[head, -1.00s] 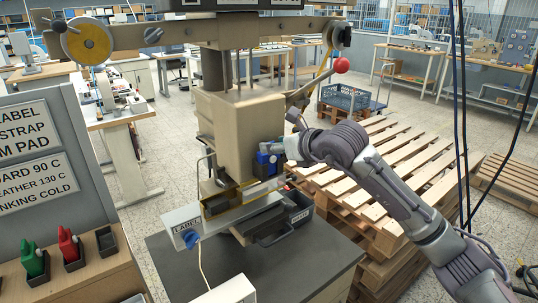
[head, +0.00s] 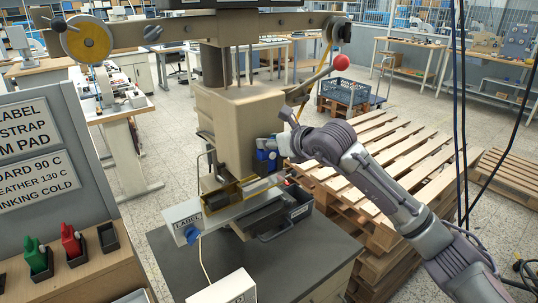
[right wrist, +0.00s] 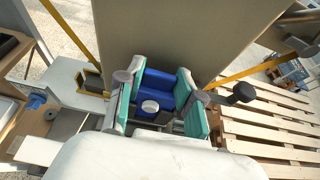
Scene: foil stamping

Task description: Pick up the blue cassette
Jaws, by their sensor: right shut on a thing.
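The blue cassette (head: 266,160) is at the right side of the beige press (head: 238,120). My right gripper (head: 276,150) is closed around it. In the right wrist view, the blue cassette (right wrist: 157,88) sits between the two teal-padded fingers of my right gripper (right wrist: 160,97), against the beige face of the press. A pale round knob shows on its near side. Whether it is free of the press cannot be told. My left gripper is not in view.
A green cassette (head: 37,257) and a red cassette (head: 71,241) stand in dark holders at the left, beside an empty holder (head: 108,236). A black tray (head: 299,203) lies beside the press base. Wooden pallets (head: 400,160) stand to the right. A red-balled lever (head: 341,62) juts out above my right arm.

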